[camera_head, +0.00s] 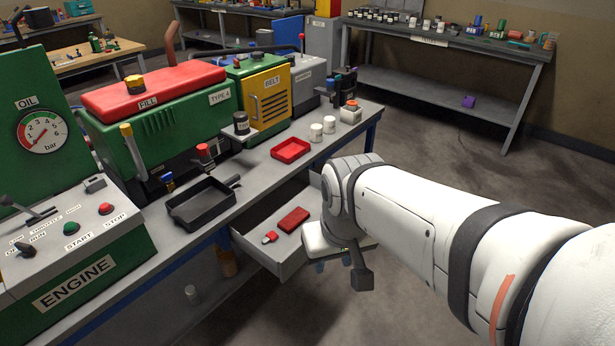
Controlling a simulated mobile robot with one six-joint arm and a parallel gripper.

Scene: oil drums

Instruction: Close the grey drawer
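The grey drawer (288,262) stands pulled out from under the grey workbench, left of my arm. Inside it lie a red box (293,219) and a smaller red item with a pale end (269,237). My gripper (342,268) is at the drawer's front right end, pointing down. My white wrist covers part of the drawer's front and right side. I cannot tell whether the gripper touches the drawer, and its fingers are too hidden to tell open from shut.
The workbench (259,161) holds a black tray (203,204), a red tray (291,150), white jars (316,132) and the green machine (165,115). An engine panel (85,235) stands at the left. The floor in front of the drawer is clear apart from my arm.

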